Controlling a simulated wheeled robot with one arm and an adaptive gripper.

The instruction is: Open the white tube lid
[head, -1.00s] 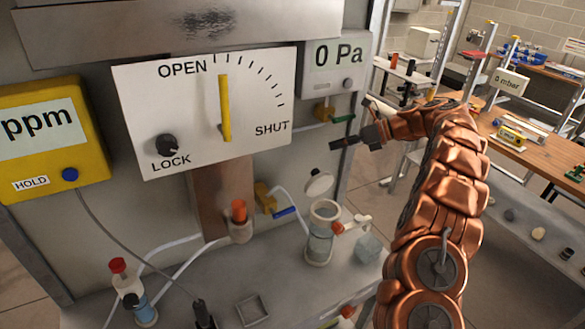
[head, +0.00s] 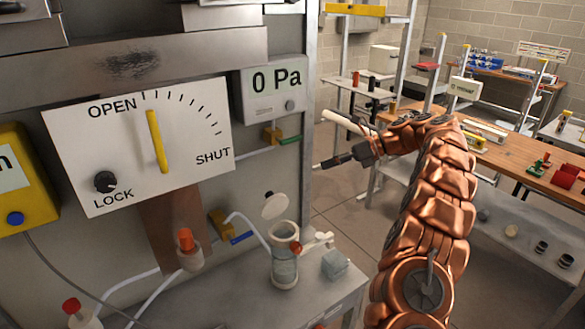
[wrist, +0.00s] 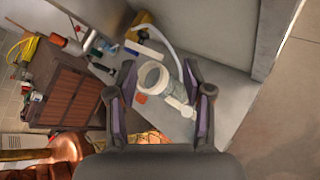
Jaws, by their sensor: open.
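In the head view a clear glass tube (head: 285,265) with a white rim stands on the grey bench. A round white lid (head: 275,206) sits raised and tilted above and behind its mouth, and the mouth looks uncovered. A red-tipped white fitting (head: 318,243) is at the tube's right side. My gripper (head: 338,142) is up and to the right of the tube, apart from it, with its fingers spread and empty. In the wrist view my gripper (wrist: 158,72) is open, with a white ring (wrist: 152,76) showing beyond and between its fingers.
A white dial panel (head: 140,148) with a yellow lever and a 0 Pa display (head: 272,88) are on the wall at left. A red-capped fitting (head: 188,252) and a glass cube (head: 335,264) are near the tube. A wooden table (head: 510,150) stands at right. Floor is clear between.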

